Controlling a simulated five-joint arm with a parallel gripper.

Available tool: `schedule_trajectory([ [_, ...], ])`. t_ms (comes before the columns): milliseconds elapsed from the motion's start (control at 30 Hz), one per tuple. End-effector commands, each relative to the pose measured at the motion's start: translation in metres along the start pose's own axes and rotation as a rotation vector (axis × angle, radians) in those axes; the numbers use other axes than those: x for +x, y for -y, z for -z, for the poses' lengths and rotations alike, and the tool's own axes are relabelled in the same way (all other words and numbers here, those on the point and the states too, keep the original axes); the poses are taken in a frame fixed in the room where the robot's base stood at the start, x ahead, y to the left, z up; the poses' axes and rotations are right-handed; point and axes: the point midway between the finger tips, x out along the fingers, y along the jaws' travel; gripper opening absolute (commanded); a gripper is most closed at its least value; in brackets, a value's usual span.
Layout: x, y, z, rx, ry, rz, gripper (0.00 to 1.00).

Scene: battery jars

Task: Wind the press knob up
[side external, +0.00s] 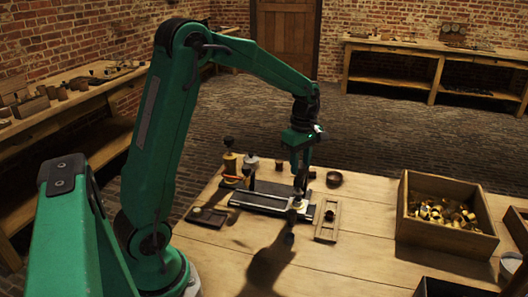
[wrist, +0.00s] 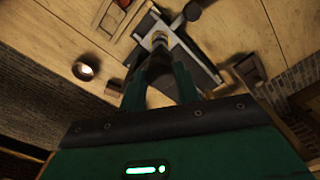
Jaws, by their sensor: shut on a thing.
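The press (side external: 268,199) is a dark flat base on the bench, with a pale head at its right end. My gripper (side external: 299,190) reaches straight down over this head, and its jaws are shut on the press knob.
A wooden tray (side external: 327,230) lies right of the press and a dark tray (side external: 207,217) left. Jars (side external: 230,163) stand behind it, with a round dish (side external: 334,179). A wooden crate (side external: 402,218) of brass pieces stands at right.

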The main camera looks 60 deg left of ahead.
Motion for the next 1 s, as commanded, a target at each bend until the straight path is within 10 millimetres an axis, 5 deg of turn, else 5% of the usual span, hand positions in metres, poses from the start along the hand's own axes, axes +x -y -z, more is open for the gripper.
schedule_trajectory([
  [467, -0.0014, -0.0004, 0.0005, -0.026, 0.000, -0.003, 0.09],
  [500, -0.0014, -0.0004, 0.0005, -0.026, 0.000, -0.002, 0.34],
  [600, -0.0012, -0.0003, 0.0004, -0.025, 0.000, -0.002, 0.54],
  [1000, -0.0030, -0.0002, 0.0002, -0.023, 0.000, -0.001, 0.54],
])
